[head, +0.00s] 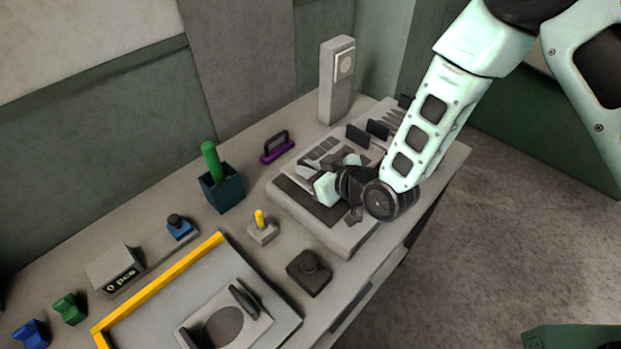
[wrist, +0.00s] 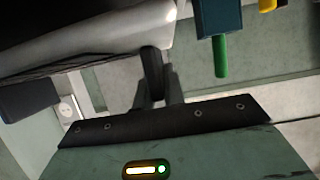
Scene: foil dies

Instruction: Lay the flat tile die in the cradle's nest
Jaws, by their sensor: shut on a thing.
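A grey plate with a tile-like pattern, which looks like the tile die (head: 322,149), shows just behind the fingers. The gripper hides part of it. A dark flat area, perhaps the nest (head: 308,204), shows in front. I cannot tell whether die and cradle touch.
Dark upright handles (head: 358,136) stand close behind my gripper. A tall grey post (head: 338,85), a purple handled tool (head: 277,148) and a dark cup with a green rod (head: 222,187) are behind and left. A plate with a round dark area (head: 190,332) lies in the yellow-edged tray (head: 150,294).

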